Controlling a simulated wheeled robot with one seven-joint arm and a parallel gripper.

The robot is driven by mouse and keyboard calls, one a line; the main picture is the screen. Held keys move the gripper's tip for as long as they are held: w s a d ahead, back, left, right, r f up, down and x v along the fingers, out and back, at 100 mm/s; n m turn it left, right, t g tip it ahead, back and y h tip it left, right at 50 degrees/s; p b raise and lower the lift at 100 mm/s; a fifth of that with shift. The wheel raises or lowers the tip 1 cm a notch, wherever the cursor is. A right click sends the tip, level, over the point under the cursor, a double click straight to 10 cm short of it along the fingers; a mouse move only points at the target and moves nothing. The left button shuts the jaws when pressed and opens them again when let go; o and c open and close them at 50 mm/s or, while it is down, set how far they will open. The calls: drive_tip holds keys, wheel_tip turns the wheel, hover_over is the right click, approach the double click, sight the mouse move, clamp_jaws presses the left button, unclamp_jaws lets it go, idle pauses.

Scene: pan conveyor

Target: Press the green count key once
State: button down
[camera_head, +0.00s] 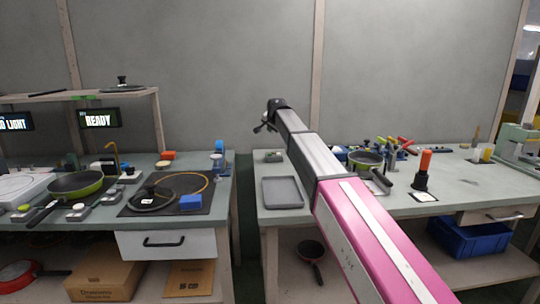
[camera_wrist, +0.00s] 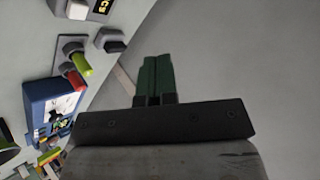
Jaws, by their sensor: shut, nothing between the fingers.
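Small grey key boxes stand on the left bench in the head view. One at the far left has a green top (camera_head: 24,208), and I cannot tell for sure that it is the count key. Another grey box (camera_head: 274,156) with a small greenish top sits at the back left of the right bench. My gripper (camera_head: 262,128) is small and dark at the far end of my arm, raised in front of the wall. In the wrist view its two dark green fingers (camera_wrist: 158,60) are together and empty. They touch no key.
The left bench also holds a green pan (camera_head: 76,184), a lid (camera_head: 152,198) and a blue block (camera_head: 191,202). A grey tray (camera_head: 282,192) lies on the right bench, left of a pot (camera_head: 366,160). A gap separates the benches. A READY screen (camera_head: 99,118) hangs under the shelf.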

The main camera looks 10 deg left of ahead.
drive_tip(key=shift+f, duration=0.1)
drive_tip(key=shift+f, duration=4.3)
drive_tip(key=shift+f, duration=0.1)
drive_tip(key=shift+f, duration=0.3)
drive_tip(key=shift+f, duration=0.45)
drive_tip(key=shift+r, duration=0.85)
drive_tip(key=shift+r, duration=2.5)
